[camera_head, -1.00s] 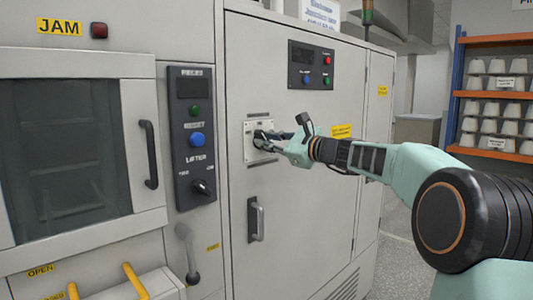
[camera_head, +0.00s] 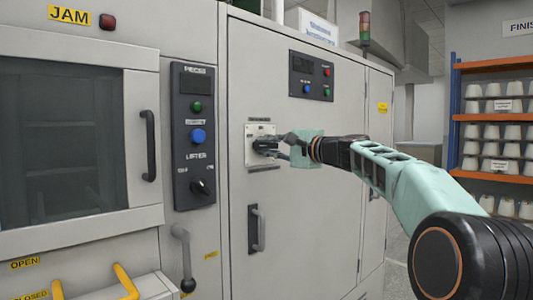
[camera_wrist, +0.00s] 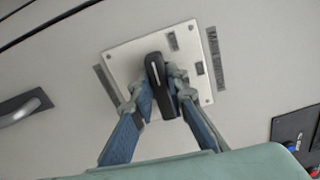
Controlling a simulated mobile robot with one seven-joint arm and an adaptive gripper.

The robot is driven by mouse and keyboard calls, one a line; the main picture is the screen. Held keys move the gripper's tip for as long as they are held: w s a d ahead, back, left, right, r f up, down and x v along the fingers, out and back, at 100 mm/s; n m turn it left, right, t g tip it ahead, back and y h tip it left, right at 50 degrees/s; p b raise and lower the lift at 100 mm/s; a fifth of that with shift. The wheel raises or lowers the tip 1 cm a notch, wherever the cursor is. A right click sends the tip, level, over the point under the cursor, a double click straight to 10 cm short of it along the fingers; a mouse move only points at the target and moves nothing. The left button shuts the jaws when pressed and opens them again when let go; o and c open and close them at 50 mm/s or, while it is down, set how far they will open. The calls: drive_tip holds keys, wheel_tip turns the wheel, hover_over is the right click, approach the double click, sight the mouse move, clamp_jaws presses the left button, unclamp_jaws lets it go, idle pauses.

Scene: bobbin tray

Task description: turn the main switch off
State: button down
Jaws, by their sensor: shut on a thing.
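The main switch is a black rotary handle on a pale square plate (camera_head: 250,154) on the grey cabinet door. In the wrist view the black handle (camera_wrist: 155,72) stands out from the plate (camera_wrist: 128,56), with a white line along it. My gripper (camera_wrist: 159,88) is shut on the handle, one finger on each side. In the head view my gripper (camera_head: 275,147) reaches the switch from the right and partly covers the handle. The head view is too small to read the handle's exact angle.
A black lifter panel (camera_head: 193,136) with a knob is left of the switch. A door handle (camera_head: 257,229) sits below it. A button panel (camera_head: 310,76) is above right. A shelf of bobbins (camera_head: 493,120) stands at the far right.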

drive_tip(key=shift+n, duration=0.5)
drive_tip(key=c, duration=1.9)
unclamp_jaws()
drive_tip(key=v, duration=1.2)
